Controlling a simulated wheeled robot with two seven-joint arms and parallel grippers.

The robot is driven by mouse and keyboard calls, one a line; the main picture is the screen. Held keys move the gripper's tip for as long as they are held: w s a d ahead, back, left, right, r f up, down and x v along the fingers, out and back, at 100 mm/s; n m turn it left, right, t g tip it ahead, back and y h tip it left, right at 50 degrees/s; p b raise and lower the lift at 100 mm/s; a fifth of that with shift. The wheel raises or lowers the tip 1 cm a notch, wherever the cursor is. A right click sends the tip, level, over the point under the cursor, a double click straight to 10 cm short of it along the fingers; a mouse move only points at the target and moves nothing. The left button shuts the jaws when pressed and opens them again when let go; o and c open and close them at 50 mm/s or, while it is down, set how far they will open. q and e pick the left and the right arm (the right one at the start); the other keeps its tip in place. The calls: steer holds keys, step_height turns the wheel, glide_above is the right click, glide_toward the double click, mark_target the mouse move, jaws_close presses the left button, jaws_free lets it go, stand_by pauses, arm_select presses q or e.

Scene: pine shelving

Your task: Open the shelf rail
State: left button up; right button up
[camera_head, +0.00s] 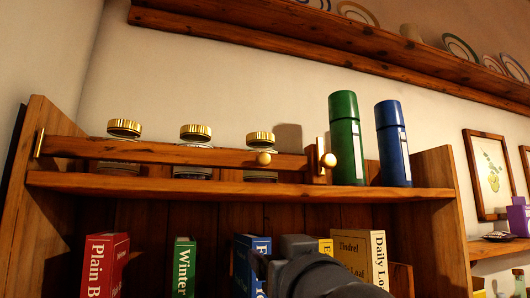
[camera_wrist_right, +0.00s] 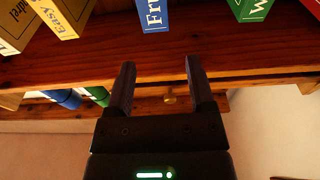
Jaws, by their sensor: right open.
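The shelf rail (camera_head: 180,153) is a wooden bar across the front of the top shelf, with a round brass knob (camera_head: 264,158) near its right part. A brass fitting (camera_head: 38,143) is at its left end. Its right end meets a small wooden post (camera_head: 319,162) with brass parts. The rail lies along the shelf front, before the jars. My right gripper (camera_wrist_right: 159,66) is open and empty in the right wrist view; the knob (camera_wrist_right: 169,97) shows between its fingers, apart from them. In the head view my right arm rises below the shelf, fingers unclear. My left gripper is out of view.
Gold-lidded jars (camera_head: 195,135) stand behind the rail. A green flask (camera_head: 345,138) and a blue flask (camera_head: 393,144) stand to its right. Boxes such as the red one (camera_head: 104,265) fill the shelf below. A plate shelf (camera_head: 330,40) runs above.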

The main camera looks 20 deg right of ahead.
mark_target(265, 158)
steer(key=s+r+t, duration=0.3)
steer(key=s+r, duration=0.2)
steer(key=r, duration=0.6)
steer(key=p+x, duration=0.6)
steer(key=x, duration=0.2)
steer(key=shift+w+a+f, duration=0.1)
steer(key=shift+w+a, duration=0.05)
steer(key=shift+w, duration=0.1)
steer(key=shift+w+p, duration=0.4)
steer(key=shift+w+f, duration=0.1)
steer(key=shift+w, duration=0.05)
jaws_close()
